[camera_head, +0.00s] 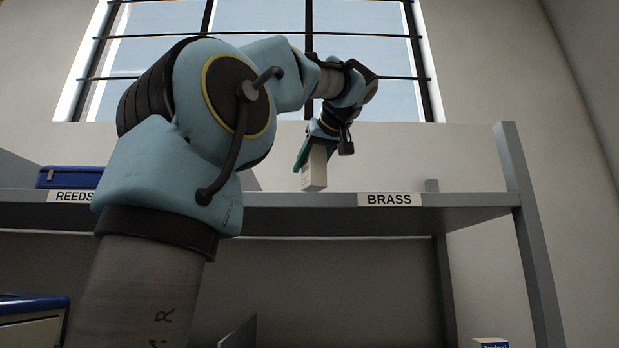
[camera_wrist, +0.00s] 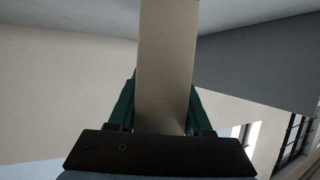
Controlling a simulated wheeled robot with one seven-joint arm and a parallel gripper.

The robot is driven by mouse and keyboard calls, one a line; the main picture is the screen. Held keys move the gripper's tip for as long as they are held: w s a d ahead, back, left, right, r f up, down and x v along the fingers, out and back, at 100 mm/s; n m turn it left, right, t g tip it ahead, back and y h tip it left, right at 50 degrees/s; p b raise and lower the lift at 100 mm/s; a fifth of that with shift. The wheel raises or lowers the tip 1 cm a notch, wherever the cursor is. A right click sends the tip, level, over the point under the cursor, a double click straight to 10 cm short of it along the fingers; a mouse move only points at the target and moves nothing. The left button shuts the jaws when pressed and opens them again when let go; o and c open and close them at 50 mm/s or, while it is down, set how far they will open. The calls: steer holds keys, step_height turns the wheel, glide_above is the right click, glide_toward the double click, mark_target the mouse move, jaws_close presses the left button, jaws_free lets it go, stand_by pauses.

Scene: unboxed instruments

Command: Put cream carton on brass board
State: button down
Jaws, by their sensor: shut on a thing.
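The cream carton (camera_head: 315,170) hangs upright in my gripper (camera_head: 312,152), which is shut on it. In the head view the carton is just above the front edge of the upper shelf board, left of the BRASS label; its depth over the board is hard to tell. In the wrist view the carton (camera_wrist: 166,65) fills the middle between the green fingers (camera_wrist: 160,105). The brass board (camera_head: 465,199) is the right part of the grey upper shelf, marked by a BRASS label (camera_head: 390,200). Its top surface is hidden from this low camera.
A blue case (camera_head: 66,177) sits on the left part of the shelf above a REEDS label (camera_head: 72,196). A grey upright post (camera_head: 527,230) bounds the right end. A blue-and-white box (camera_head: 491,343) shows low at the right. No objects show above the board around the BRASS label.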

mark_target(309, 177)
steer(key=shift+f, duration=1.45)
steer(key=shift+f, duration=0.15)
steer(key=shift+c, duration=1.6)
jaws_free()
steer(key=shift+s+r, duration=0.1)
steer(key=shift+r, duration=0.1)
steer(key=b+v, duration=0.1)
steer(key=v, duration=1.1)
